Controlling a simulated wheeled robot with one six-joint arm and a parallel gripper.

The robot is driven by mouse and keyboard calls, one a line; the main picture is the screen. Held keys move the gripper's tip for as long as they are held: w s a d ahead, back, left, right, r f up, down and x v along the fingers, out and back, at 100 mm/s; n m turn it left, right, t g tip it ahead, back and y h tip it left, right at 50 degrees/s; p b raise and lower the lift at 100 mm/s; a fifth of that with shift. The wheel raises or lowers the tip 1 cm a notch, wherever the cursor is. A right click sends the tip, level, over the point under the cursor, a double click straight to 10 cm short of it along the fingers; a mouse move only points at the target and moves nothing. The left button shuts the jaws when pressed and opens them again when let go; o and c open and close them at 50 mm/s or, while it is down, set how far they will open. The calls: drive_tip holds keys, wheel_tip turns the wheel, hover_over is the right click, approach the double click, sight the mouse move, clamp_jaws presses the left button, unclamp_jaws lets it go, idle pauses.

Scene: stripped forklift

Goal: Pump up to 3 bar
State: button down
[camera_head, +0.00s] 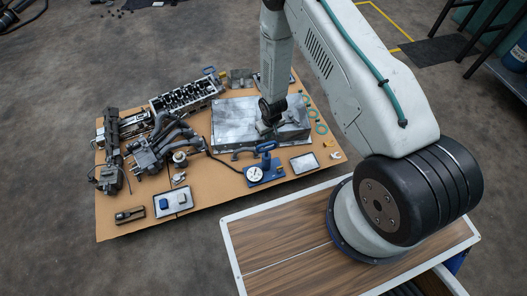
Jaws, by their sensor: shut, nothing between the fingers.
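The blue pump (272,176) stands on the cardboard sheet near its front edge. Its round white gauge (254,174) faces up toward me; the needle is too small to read. The pump's blue handle (266,147) is at the top, near the front edge of the grey metal block. A dark hose (222,163) runs from the pump left toward the grey manifold parts. My gripper (267,128) is small and dark in the view, over the grey block, just behind the pump handle. It looks shut and empty, and a gap to the handle seems to show.
The grey metal block (230,120) lies behind the pump. A cylinder head (187,97) and manifold pipes (165,142) lie to its left on the cardboard (225,205). Small trays (304,163) lie nearby. The floor around the cardboard is mostly clear.

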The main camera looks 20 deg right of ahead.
sight(268, 145)
drive_tip(key=shift+w+f, duration=0.15)
drive_tip(key=shift+f, duration=1.6)
drive_tip(key=shift+w+f, duration=0.15)
drive_tip(key=shift+f, duration=1.7)
drive_tip(key=shift+f, duration=1.85)
drive_tip(key=s, duration=0.2)
drive_tip(key=s+r, duration=0.1)
drive_tip(key=shift+d, duration=0.25)
wheel_tip(268, 145, up, 8)
drive_tip(key=shift+s, duration=0.4)
drive_tip(key=shift+w, duration=0.1)
